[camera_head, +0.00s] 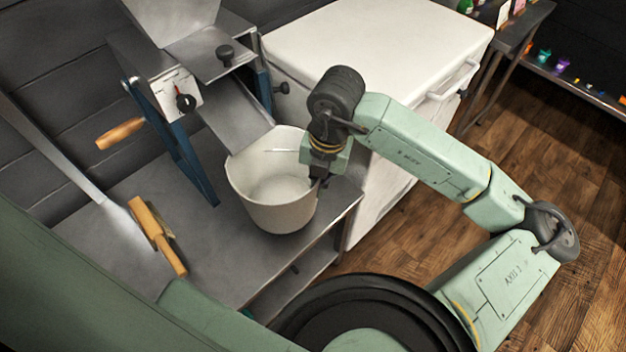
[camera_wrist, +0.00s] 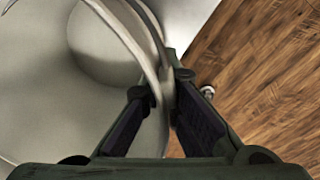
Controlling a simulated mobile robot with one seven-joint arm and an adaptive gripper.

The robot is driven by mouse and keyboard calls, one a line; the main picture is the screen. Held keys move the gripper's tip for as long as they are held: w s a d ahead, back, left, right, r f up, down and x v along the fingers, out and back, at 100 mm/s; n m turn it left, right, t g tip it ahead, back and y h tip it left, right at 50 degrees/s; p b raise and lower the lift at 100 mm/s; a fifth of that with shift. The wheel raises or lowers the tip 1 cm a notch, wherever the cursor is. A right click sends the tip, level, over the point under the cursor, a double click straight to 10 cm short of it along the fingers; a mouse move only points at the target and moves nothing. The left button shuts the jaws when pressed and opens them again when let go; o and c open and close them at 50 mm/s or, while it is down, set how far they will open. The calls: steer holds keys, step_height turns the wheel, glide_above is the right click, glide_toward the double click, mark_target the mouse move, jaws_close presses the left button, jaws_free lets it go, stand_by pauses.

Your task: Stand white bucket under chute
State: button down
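The white bucket (camera_head: 272,207) is upright at the right front of the grey metal table. Its mouth lies below and in front of the lower end of the sloping metal chute (camera_head: 237,118), which overlaps its back rim in the head view. My gripper (camera_head: 318,180) is at the bucket's right rim, pointing down. In the wrist view, the bucket (camera_wrist: 40,90) fills the left side. My gripper's dark fingers (camera_wrist: 165,103) straddle its rim, one inside and one outside, and look closed on the wall. Whether the bucket's base touches the table cannot be told.
The grey table (camera_head: 225,250) ends just right of the bucket. A white chest (camera_head: 380,50) stands behind my arm. A long-handled tool with a wooden grip (camera_head: 157,237) lies at the left.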

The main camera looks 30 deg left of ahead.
steer(key=shift+w+a, duration=0.1)
steer(key=shift+a, duration=0.25)
steer(key=f, duration=0.1)
steer(key=f+p, duration=0.1)
steer(key=shift+a+f, duration=0.3)
steer(key=shift+a, duration=0.1)
steer(key=shift+w+f, duration=0.1)
steer(key=shift+f, duration=0.6)
steer(key=c, duration=1.8)
jaws_free()
steer(key=shift+r, duration=0.1)
steer(key=r, duration=0.4)
steer(key=d+r, duration=0.1)
steer(key=r, duration=0.7)
steer(key=shift+w+d+r+b, duration=0.1)
steer(key=shift+d+b, duration=0.05)
steer(key=shift+b, duration=0.25)
